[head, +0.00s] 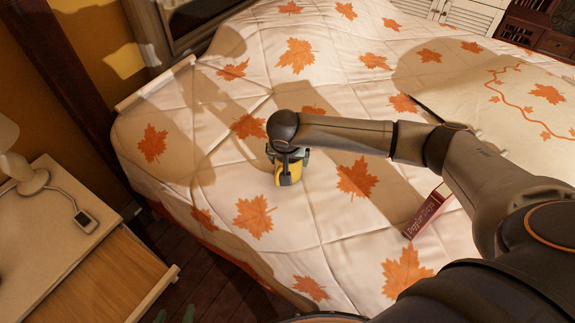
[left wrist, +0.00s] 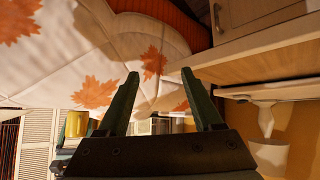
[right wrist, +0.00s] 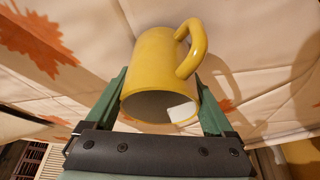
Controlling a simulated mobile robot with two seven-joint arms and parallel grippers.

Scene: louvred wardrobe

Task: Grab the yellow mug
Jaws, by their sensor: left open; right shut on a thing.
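The yellow mug (head: 292,171) is at the bed, under the end of my right arm. In the right wrist view the mug (right wrist: 158,72) lies between the two green fingers of my right gripper (right wrist: 160,80), its handle up and to the right. My right gripper is shut on the mug's body; whether the mug touches the bedding is hard to tell. My left gripper (left wrist: 160,74) is open and empty. In the head view only its green fingertips (head: 175,314) show at the bottom edge, low between nightstand and bed. A yellow patch, likely the mug (left wrist: 76,124), shows in the left wrist view.
The bed (head: 210,130) has a white cover with orange leaves. A dark red book (head: 424,214) lies right of the mug, by a pale leaf-patterned cloth (head: 480,110). A wooden nightstand (head: 90,270) with a lamp (head: 28,175) and phone (head: 86,221) stands left.

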